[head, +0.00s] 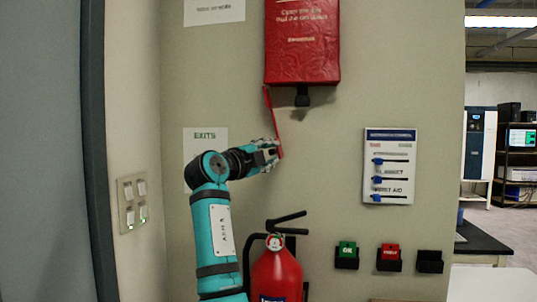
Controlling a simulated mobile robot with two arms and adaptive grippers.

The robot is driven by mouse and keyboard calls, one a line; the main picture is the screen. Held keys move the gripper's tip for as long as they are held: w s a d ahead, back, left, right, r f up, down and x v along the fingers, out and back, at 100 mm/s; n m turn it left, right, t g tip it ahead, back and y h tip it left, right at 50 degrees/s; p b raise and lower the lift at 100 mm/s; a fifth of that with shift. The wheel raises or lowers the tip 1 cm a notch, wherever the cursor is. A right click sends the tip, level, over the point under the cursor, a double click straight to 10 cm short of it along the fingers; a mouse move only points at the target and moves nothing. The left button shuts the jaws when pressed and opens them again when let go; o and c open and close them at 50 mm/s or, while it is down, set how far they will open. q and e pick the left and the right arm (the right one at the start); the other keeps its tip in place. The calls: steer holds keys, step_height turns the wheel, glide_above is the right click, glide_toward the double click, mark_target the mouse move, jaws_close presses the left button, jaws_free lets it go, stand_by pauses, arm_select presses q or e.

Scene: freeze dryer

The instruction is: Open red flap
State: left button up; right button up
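The red box (302,45) with white lettering hangs on the wall at the top centre. A thin red flap (271,110), seen nearly edge-on, hangs below the box's left side and slants down to the right. A small dark part (302,97) sticks out under the box.
A white panel (389,166) with blue-black markers is on the wall to the right. Small holders with a green block (347,249) and a red block (390,252) are below it.

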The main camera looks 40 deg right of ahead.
steer(key=shift+o, duration=0.8)
steer(key=v, duration=1.2)
steer(key=shift+w, duration=0.1)
